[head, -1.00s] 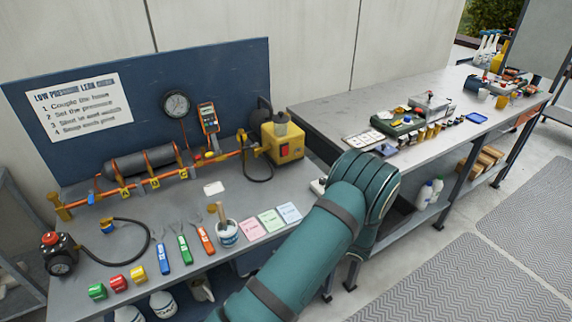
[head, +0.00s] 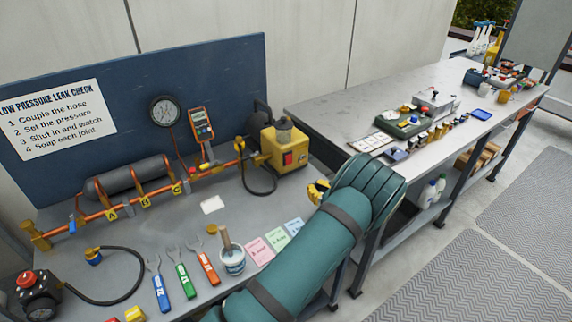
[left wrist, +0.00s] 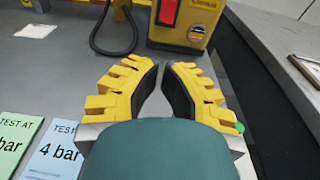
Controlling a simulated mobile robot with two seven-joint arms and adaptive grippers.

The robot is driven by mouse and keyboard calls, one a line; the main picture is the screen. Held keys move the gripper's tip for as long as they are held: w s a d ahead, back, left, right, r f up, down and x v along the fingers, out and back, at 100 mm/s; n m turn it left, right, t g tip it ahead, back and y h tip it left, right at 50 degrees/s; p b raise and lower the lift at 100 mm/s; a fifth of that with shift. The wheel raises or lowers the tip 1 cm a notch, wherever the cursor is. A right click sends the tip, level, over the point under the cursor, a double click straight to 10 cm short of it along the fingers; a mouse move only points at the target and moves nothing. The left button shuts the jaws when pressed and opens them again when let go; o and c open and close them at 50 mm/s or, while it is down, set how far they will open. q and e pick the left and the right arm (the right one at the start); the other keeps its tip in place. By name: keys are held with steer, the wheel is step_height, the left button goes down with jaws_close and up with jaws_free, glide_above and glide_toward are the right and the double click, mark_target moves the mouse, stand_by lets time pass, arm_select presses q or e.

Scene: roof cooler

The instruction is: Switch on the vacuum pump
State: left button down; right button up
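In the head view my arm hides most of this gripper (head: 318,190). My right gripper is not in view.
A copper pipe rig (head: 140,195) with gauge (head: 164,111) and meter (head: 201,124) stands behind. Spanners, a brush pot (head: 232,262) and pressure cards (head: 260,250) lie near my arm. A black hose (left wrist: 112,35) loops left of the pump. A second bench (head: 330,115) stands right.

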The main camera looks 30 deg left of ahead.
mark_target(286, 164)
arm_select(q)
steer(key=shift+w+a+r, duration=0.1)
steer(key=shift+w+a, duration=0.05)
stand_by(0.3)
steer(key=b+x, duration=0.1)
steer(key=x, duration=1.3)
steer(key=shift+b, duration=0.3)
